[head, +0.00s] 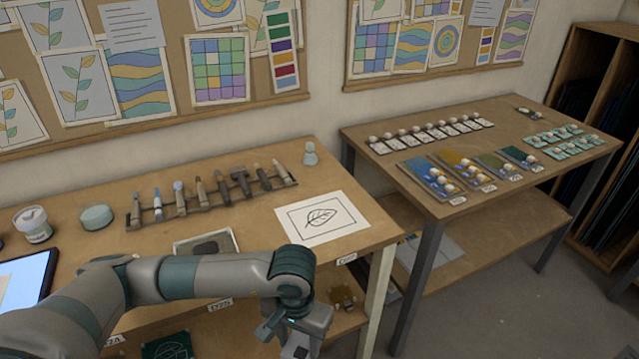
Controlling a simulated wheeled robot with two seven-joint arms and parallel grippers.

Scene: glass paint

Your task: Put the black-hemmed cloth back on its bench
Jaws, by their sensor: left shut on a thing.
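My left gripper (285,336) is at the bottom of the head view, pointing down in front of the near bench's front edge. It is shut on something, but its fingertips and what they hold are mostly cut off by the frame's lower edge. I cannot make out a black-hemmed cloth anywhere. The near bench (265,222) has a wooden top with labels along its front edge. A second bench (510,195) stands to the right. My right gripper is not in view.
The near bench holds a tool rack (215,203), a leaf drawing (322,217), a jar (33,225) and a tablet (22,280). Coloured panels (470,170) lie on the second bench. The floor (480,310) at right is clear. A dark shelf unit (590,100) stands far right.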

